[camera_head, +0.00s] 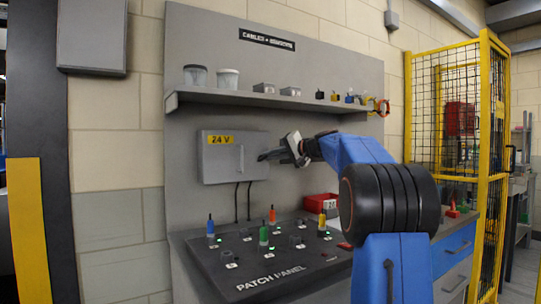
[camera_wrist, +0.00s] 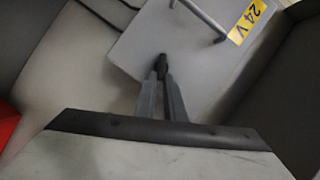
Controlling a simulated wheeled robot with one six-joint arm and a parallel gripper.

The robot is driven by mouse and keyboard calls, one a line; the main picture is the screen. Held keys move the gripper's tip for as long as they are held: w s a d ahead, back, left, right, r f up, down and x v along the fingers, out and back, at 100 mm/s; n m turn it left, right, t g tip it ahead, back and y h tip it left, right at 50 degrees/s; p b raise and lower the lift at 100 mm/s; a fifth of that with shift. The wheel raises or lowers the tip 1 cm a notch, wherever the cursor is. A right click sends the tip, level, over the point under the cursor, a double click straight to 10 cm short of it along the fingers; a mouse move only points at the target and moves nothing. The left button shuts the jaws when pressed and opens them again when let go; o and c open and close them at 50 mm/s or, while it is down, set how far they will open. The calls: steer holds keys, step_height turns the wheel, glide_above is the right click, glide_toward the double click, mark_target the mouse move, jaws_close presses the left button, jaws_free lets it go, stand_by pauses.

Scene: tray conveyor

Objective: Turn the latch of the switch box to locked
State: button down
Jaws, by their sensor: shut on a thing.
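The switch box (camera_head: 218,172) is a grey box with a yellow "24 V" label, mounted on the grey back panel; its door looks shut. It also fills the upper part of the wrist view (camera_wrist: 140,40), tilted, with a bar handle (camera_wrist: 193,20) at the top. My gripper (camera_head: 263,156) reaches in from the right to the box's right edge. In the wrist view, my gripper's two fingers (camera_wrist: 163,80) are shut on the small dark latch (camera_wrist: 162,60) at the edge of the door. The fingertips partly cover the latch, so its exact angle is hard to tell.
Below the box stands the patch panel (camera_head: 285,277) with several coloured plugs. A red bin (camera_head: 319,203) sits to its right, under my arm. A shelf (camera_head: 270,99) with tubs and small parts runs above. A yellow mesh fence (camera_head: 408,110) stands at the right.

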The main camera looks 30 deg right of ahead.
steer(key=m, duration=0.1)
steer(key=f+m+t+y, duration=0.1)
steer(key=m, duration=0.2)
steer(key=shift+d+f+m+t, duration=0.2)
steer(key=shift+f+m+t, duration=0.05)
steer(key=shift+m+t, duration=0.15)
steer(key=shift+f, duration=0.1)
stand_by(0.4)
steer(key=c, duration=1.8)
jaws_free()
steer(key=shift+c, duration=0.2)
steer(key=v, duration=1.7)
steer(key=shift+d, duration=0.25)
steer(key=shift+s+f, duration=0.15)
steer(key=shift+f, duration=0.05)
